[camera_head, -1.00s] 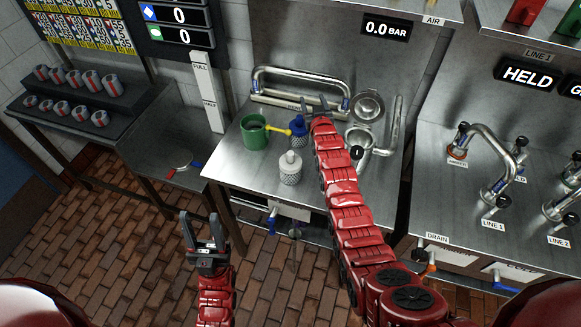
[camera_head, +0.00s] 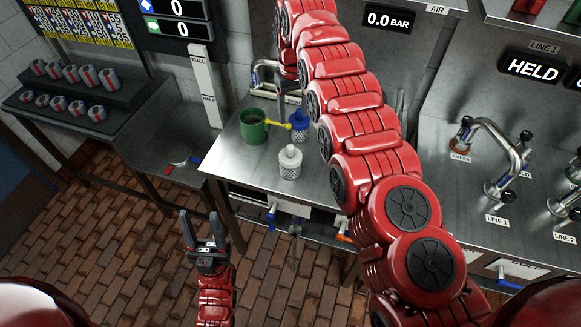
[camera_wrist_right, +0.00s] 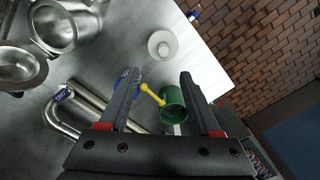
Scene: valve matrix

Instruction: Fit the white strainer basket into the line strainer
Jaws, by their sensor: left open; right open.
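The white strainer basket (camera_head: 290,163) stands upright on the steel bench, with a knob on top. It also shows in the right wrist view (camera_wrist_right: 162,45), beyond my open fingertips and apart from them. The line strainer's round steel parts (camera_wrist_right: 52,27) are at the upper left of the right wrist view; my right arm hides them in the head view. My right gripper (camera_wrist_right: 158,75) is open and empty, pointing down over the bench. My left gripper (camera_head: 202,235) is open and empty, low in front of the bench.
Bent steel pipes (camera_wrist_right: 75,110) lie at the bench's back. The bench front left of the white basket is clear.

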